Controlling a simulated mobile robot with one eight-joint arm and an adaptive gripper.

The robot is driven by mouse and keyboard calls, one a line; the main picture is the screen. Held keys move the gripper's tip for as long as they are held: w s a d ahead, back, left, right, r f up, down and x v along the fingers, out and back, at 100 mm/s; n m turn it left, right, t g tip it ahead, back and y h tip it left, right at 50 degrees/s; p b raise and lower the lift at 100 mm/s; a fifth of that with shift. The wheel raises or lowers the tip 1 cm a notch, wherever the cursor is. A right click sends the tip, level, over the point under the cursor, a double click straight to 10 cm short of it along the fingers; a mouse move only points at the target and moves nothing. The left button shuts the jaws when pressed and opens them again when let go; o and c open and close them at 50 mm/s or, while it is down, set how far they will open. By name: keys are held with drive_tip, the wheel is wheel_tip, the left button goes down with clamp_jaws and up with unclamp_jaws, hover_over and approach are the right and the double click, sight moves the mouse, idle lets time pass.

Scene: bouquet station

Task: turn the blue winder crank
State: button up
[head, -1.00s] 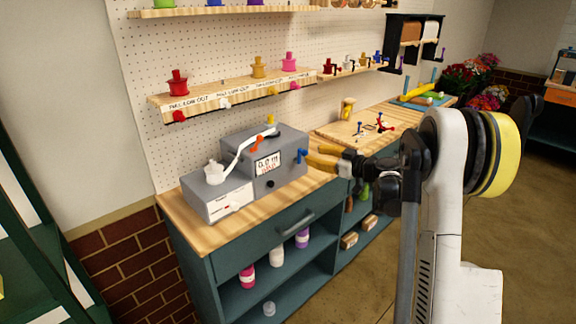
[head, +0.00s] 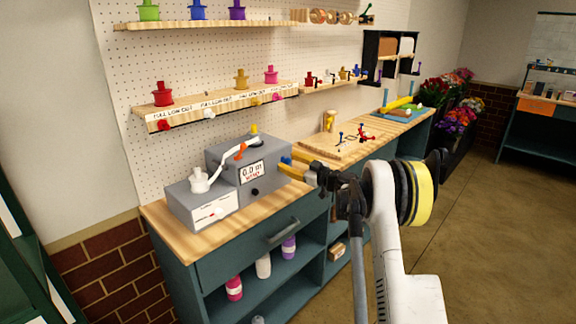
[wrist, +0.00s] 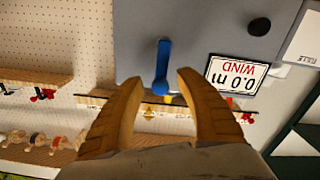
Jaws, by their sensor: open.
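The blue winder crank (head: 286,160) is on the right side of the grey winder (head: 222,152), whose display reads 0.0 m. In the head view my gripper (head: 294,165) is at that side, its yellow fingers overlapping the crank and hiding part of it. In the wrist view the blue crank (wrist: 161,65) shows against the grey housing, its lower end lying between my two open fingertips (wrist: 158,82). The fingers stand clear of the crank on both sides in this view. I cannot tell whether the handle is fully between them in depth.
The winder stands on a wooden-topped green bench (head: 158,215) against a pegboard. A wooden board (head: 340,146) with small coloured parts lies to its right. A shelf (head: 215,105) with coloured spools hangs above. Open floor (head: 470,220) is at the right.

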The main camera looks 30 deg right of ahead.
drive_tip(key=shift+w+a, duration=0.1)
drive_tip(key=shift+w, duration=0.1)
clamp_jaws()
drive_tip(key=shift+m, duration=0.3)
